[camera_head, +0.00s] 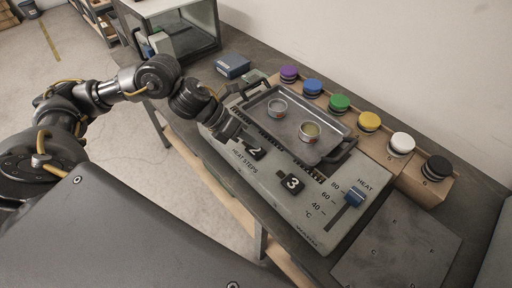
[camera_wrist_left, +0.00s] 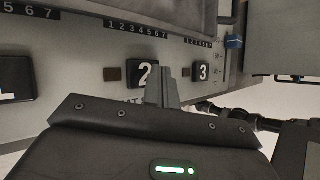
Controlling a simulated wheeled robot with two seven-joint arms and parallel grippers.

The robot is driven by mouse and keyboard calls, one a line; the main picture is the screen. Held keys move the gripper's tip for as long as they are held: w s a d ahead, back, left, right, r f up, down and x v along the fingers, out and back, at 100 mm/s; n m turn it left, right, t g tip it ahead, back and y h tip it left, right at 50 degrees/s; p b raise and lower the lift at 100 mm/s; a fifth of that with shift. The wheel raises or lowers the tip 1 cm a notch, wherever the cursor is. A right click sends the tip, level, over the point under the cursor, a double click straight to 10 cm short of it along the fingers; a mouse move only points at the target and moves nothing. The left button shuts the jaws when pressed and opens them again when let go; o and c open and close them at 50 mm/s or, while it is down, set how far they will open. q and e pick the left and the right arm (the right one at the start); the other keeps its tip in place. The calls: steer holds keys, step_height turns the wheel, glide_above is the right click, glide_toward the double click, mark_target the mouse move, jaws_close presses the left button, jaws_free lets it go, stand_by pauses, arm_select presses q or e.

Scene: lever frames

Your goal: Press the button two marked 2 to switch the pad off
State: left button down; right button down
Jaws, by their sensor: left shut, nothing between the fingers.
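The grey heating pad (camera_head: 222,153) lies on the bench with black numbered buttons along its front. Button 2 (camera_head: 255,151) is beside my left gripper (camera_head: 238,136) in the head view. In the wrist view, button 2 (camera_wrist_left: 144,73) is partly covered by the left gripper's fingers (camera_wrist_left: 162,90), which are shut and empty. I cannot tell whether they touch it. Button 3 (camera_head: 291,183) is clear to the right. Another black button (camera_wrist_left: 14,78) shows at the left of the wrist view. My right gripper is not in view.
Several coloured knobs line a wooden strip (camera_head: 375,147) behind. A blue box (camera_head: 232,66) lies farther back.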

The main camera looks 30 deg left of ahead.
mark_target(252, 150)
arm_select(q)
step_height(252, 150, up, 6)
steer(key=p, duration=0.4)
stand_by(0.3)
steer(key=shift+d, duration=0.1)
stand_by(0.4)
